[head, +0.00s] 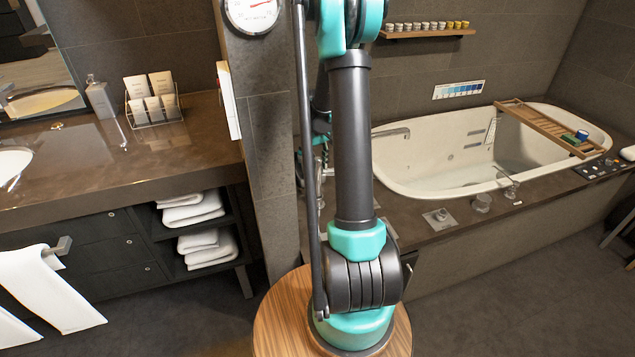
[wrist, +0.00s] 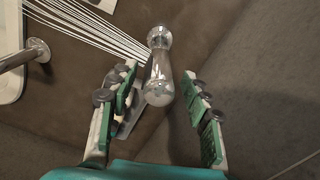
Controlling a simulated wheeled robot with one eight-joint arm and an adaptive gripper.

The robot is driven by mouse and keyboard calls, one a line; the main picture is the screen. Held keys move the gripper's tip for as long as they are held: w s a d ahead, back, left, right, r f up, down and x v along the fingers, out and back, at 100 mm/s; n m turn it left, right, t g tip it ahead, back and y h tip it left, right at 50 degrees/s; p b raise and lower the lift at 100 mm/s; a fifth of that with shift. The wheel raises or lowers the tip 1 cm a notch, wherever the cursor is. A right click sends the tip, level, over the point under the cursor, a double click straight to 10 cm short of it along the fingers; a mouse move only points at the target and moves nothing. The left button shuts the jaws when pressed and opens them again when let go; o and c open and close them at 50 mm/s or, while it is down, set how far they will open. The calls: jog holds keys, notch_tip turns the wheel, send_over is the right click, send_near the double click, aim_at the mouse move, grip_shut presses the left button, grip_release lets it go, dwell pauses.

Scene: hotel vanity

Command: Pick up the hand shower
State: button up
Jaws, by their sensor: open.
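The wrist view shows a shiny chrome piece (wrist: 158,68), which looks like the hand shower, with a narrow neck and a rounded near end. It stands out against the brown tub deck (wrist: 225,30). My gripper (wrist: 159,80) is open, with one green-padded finger on each side of the rounded end. Gaps show between both fingers and the chrome, and nothing is held. How far the fingertips are from it in depth I cannot tell. In the head view my own arm hides most of this spot.
A chrome spout (wrist: 22,57) and the white tub (wrist: 10,35) are at left in the wrist view. The head view shows the bathtub (head: 440,165) with a wooden tray (head: 545,123), chrome deck fittings (head: 481,203) and the vanity counter (head: 75,160). A pillar (head: 267,120) stands close beside my arm.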

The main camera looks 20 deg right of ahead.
aim_at(318, 178)
jog(key=shift+s+d+f, duration=0.1)
jog(key=shift+f, duration=1.5)
jog(key=shift+s+d+f, duration=0.1)
jog(key=shift+f, duration=1.5)
jog(key=shift+c, duration=0.3)
grip_shut()
